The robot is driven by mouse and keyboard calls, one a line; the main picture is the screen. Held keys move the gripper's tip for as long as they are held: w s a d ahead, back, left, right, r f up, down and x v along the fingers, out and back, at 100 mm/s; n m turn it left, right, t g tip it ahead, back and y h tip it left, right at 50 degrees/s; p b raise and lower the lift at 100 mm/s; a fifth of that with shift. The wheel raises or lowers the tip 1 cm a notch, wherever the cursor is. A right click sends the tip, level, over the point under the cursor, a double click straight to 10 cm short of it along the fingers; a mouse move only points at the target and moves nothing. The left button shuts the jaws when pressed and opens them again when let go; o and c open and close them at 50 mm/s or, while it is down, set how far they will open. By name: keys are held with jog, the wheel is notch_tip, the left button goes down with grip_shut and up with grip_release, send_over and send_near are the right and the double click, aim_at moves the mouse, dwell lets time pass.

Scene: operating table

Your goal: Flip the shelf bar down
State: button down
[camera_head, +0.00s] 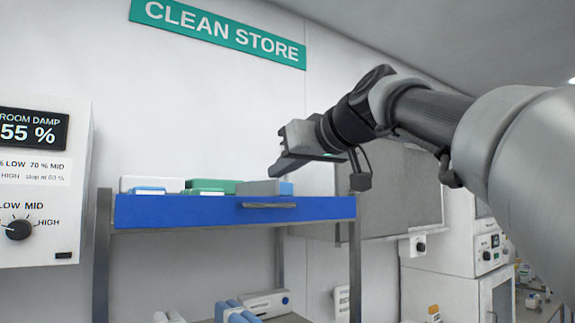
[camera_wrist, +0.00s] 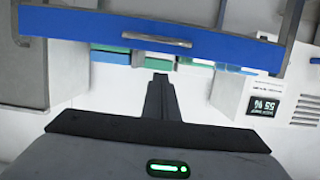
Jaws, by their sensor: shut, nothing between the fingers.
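The shelf bar is a blue panel (camera_head: 180,211) with a grey handle (camera_head: 269,205) along the front of the shelf. It stands upright across the shelf front, with packs showing above its top edge. It also spans the top of the wrist view (camera_wrist: 90,30), where its handle (camera_wrist: 157,40) shows near the middle. My gripper (camera_head: 273,172) is shut and empty. In the head view it appears above the right part of the bar, over the packs. In the wrist view its fingertips (camera_wrist: 161,76) appear just beyond the bar, apart from the handle.
White, green and grey packs (camera_head: 212,186) lie on the shelf behind the bar. A lower shelf holds blue rolls (camera_head: 236,311) and a white device (camera_head: 265,303). A control box with a dial (camera_head: 18,229) is at the left. A grey panel (camera_head: 395,190) is at the right.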

jog(key=p, duration=0.1)
send_over(259, 201)
jog(key=s+d, duration=0.2)
jog(key=f, duration=0.2)
jog(key=s+f, duration=0.1)
jog(key=s+d+f+b, duration=0.1)
jog(key=f, duration=0.1)
jog(key=shift+s+r, duration=0.1)
jog(key=shift+a+b, duration=0.1)
jog(key=shift+b, duration=0.25)
